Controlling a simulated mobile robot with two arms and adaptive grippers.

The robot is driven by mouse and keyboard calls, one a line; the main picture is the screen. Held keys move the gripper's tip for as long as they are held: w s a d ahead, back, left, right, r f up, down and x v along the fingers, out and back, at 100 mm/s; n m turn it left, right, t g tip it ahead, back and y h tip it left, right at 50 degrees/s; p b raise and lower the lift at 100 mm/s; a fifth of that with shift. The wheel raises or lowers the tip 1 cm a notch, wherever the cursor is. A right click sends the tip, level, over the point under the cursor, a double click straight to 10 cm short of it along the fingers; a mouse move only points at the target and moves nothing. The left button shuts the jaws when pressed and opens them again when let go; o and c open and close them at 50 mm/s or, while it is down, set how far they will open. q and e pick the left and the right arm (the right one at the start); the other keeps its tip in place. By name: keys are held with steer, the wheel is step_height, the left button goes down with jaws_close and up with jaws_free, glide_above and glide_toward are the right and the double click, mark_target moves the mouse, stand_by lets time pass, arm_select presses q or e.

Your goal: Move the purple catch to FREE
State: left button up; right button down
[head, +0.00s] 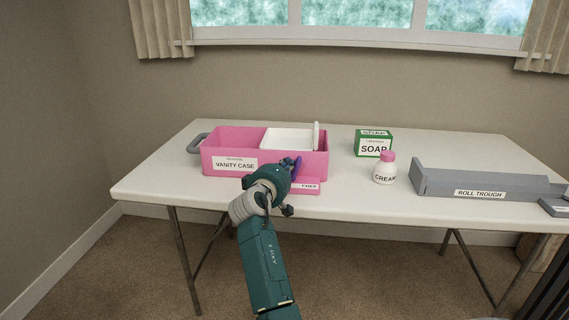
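The pink vanity case (222,148) stands on the white table, left of the middle. The purple catch (297,166) shows as a small sliver at the case's front right, mostly hidden behind my gripper. A small label on a pink ledge (306,187) sits just right of it, too small to read surely. My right gripper (288,172) is at the catch, in front of the case. Its fingers are largely hidden by its own body, so I cannot tell whether they are open, shut or touching the catch. My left gripper is not in view.
A white tray (287,139) with an upright white piece sits in the case's right part. A green soap box (373,143), a cream jar (384,170) with a pink lid and a grey roll trough (440,182) stand to the right.

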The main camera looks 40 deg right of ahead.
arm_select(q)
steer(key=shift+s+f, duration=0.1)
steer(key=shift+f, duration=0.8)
arm_select(e)
steer(key=shift+s+d+m, duration=0.2)
steer(key=shift+m, duration=0.2)
